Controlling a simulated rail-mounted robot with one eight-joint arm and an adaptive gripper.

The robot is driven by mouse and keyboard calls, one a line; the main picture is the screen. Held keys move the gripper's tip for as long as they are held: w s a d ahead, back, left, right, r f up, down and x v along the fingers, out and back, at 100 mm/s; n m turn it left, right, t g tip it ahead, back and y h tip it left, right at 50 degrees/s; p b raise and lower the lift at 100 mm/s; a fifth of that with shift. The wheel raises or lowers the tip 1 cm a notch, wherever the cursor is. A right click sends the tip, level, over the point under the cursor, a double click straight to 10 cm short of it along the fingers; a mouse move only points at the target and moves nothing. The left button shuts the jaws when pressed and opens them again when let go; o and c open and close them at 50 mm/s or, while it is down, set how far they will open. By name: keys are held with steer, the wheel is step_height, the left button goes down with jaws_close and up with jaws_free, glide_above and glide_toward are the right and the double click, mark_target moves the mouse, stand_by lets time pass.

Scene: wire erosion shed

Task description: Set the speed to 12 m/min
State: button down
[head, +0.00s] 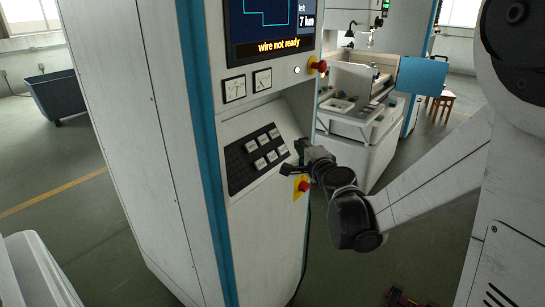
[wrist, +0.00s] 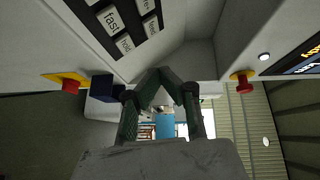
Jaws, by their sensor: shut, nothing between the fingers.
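The control panel is on the front of a tall white cabinet. Its dark keypad (head: 257,159) carries several pale keys in two rows. Above the keypad hangs a screen (head: 270,28) with "left 7 km" and "wire not ready". No speed reading in m/min is legible. My gripper (head: 292,158) is just right of the keypad, apart from the keys as far as I can tell. In the wrist view its fingers (wrist: 166,78) come together, empty.
Two gauges (head: 248,85) sit below the screen. A red button (head: 321,66) is at the screen's right, and another red button on a yellow plate (head: 303,186) is just below my gripper. A white machine (head: 360,120) stands behind.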

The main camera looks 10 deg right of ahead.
mark_target(274, 151)
steer(key=shift+w+a+f+b, duration=0.95)
steer(key=shift+w+a+f, duration=0.25)
steer(key=shift+w+f, duration=0.15)
steer(key=shift+w+a+f+b, duration=0.95)
steer(key=shift+w+a+f, duration=0.2)
steer(key=shift+w+f, duration=0.15)
steer(key=shift+w, duration=0.1)
steer(key=shift+w+a+f+b, duration=0.2)
steer(key=shift+b, duration=0.2)
steer(key=shift+w+a+f+b, duration=0.2)
steer(key=shift+w+b, duration=0.05)
steer(key=shift+b, duration=0.05)
stand_by(0.4)
steer(key=shift+s, duration=0.1)
steer(key=shift+s+d+r, duration=0.4)
steer(key=shift+d+r, duration=0.05)
steer(key=shift+r, duration=0.05)
steer(key=shift+a+f, duration=0.1)
stand_by(0.8)
steer(key=shift+w+a+f+b, duration=0.15)
steer(key=shift+w+b, duration=0.1)
steer(key=shift+b, duration=0.15)
